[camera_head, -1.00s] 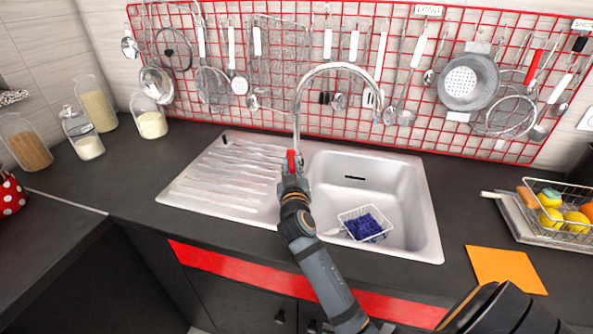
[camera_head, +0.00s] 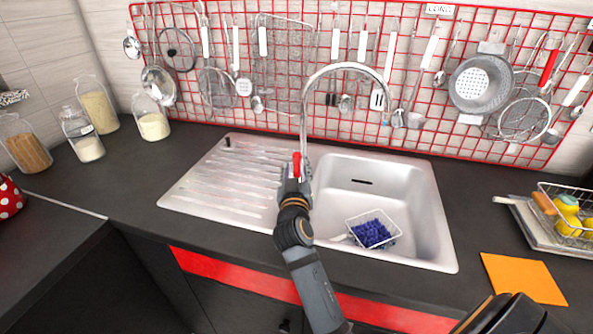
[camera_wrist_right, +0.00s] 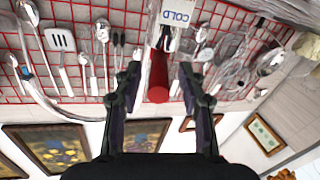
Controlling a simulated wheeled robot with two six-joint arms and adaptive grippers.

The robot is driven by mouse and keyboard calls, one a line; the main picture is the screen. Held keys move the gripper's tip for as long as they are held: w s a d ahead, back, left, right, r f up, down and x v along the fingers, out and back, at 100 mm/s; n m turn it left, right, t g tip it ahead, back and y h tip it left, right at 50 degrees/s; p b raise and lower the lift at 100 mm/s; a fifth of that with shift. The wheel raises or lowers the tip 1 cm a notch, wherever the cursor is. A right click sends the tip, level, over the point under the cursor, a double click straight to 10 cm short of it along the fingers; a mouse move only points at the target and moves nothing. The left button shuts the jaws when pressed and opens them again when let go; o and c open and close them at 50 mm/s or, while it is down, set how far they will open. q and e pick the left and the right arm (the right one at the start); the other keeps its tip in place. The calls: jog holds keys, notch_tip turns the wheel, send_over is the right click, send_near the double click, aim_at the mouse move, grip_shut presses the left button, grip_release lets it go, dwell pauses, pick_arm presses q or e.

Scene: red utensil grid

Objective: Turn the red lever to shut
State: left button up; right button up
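The red lever (camera_head: 297,166) stands at the base of the curved chrome faucet (camera_head: 304,110), behind the sink. In the right wrist view, the red lever (camera_wrist_right: 158,75) shows between the two fingers, with visible space on both sides. My right gripper (camera_head: 294,180) is just in front of the lever, and in the wrist view (camera_wrist_right: 160,78) its fingers are spread apart. Whether a finger touches the lever cannot be told. The lower faucet is partly hidden by the gripper. My left gripper is not in view.
A metal sink (camera_head: 420,225) holds a wire basket with a blue scrubber (camera_head: 371,233). A red wall grid (camera_head: 350,128) with hanging utensils stands close behind the faucet. Glass jars (camera_head: 152,122) stand at left, a fruit rack (camera_head: 565,228) at right. The draining board (camera_head: 205,185) is clear.

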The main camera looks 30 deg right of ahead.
aim_at(296, 168)
notch_tip(296, 168, up, 10)
dwell(0.6)
